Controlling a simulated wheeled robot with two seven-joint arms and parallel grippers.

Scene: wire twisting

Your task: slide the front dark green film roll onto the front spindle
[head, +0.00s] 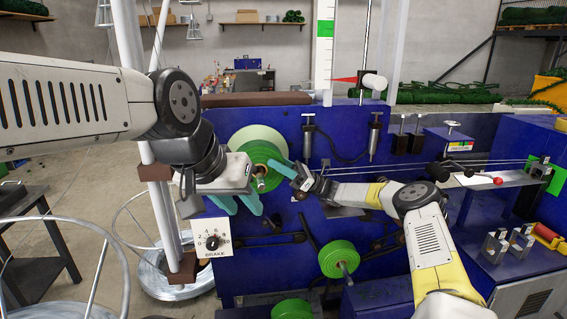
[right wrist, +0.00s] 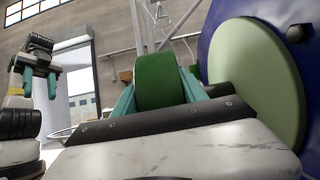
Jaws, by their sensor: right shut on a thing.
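The dark green film roll (head: 262,153) is at the upper middle of the head view, in front of a pale green disc (head: 246,134) on the blue machine. A short round end at the roll's centre resembles a spindle tip; I cannot tell how far the roll is around it. My right gripper (head: 281,168) is shut on the roll, which shows between its teal fingers in the right wrist view (right wrist: 160,80). There the pale disc (right wrist: 255,90) is right of the roll. My left gripper (head: 239,208) is open and empty, just below left of the roll.
Another green roll (head: 338,258) sits on a lower spindle, with one more (head: 292,309) at the bottom edge. A brake dial (head: 212,243) is on the machine below my left gripper. A wire coil (head: 160,275) in a frame stands at left.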

